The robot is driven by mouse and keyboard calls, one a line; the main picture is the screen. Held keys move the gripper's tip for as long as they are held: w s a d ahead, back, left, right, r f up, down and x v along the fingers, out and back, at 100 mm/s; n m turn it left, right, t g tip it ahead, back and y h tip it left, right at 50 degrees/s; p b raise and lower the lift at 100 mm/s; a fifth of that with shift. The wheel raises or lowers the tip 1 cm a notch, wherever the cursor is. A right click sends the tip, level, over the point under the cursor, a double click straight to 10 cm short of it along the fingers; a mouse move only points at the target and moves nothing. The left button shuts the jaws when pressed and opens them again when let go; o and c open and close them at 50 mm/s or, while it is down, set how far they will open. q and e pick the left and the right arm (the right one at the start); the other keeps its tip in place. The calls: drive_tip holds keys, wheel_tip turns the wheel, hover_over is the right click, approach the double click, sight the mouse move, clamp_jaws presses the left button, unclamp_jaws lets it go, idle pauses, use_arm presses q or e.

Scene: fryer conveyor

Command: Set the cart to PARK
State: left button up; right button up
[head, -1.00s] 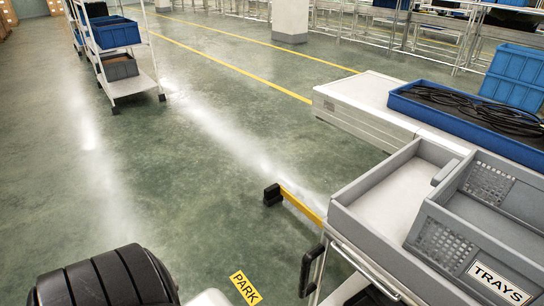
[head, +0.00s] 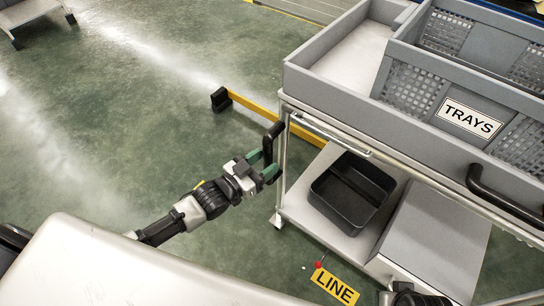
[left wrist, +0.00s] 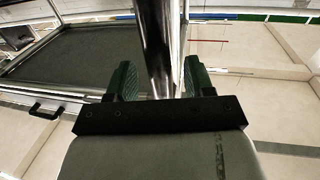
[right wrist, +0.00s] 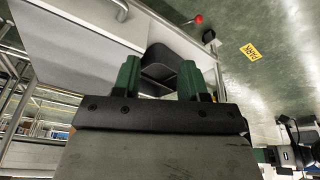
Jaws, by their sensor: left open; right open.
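The grey cart (head: 292,75) with a TRAYS label stands at the right in the head view. My left gripper (head: 262,166) is open at its left corner, by the black upright handle (head: 272,140). In the left wrist view a shiny metal bar (left wrist: 157,45) runs between the fingers; I cannot tell if they touch it. A red knob (head: 318,265) sits low near the yellow LINE label (head: 335,287). The right wrist view shows the red knob (right wrist: 198,20) and a yellow PARK label (right wrist: 251,52). My right gripper (right wrist: 160,80) is open, with a black bin beyond its fingers.
The black bin (head: 352,190) sits on the cart's lower shelf (head: 300,205). A yellow floor rail (head: 255,107) with a black end runs up to the cart. Another wheeled rack (head: 30,15) stands at the upper left. The green floor between is clear.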

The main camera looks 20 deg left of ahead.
use_arm(q)
drive_tip(key=shift+x, duration=1.75)
use_arm(e)
drive_tip(key=shift+v, duration=1.15)
use_arm(q)
clamp_jaws()
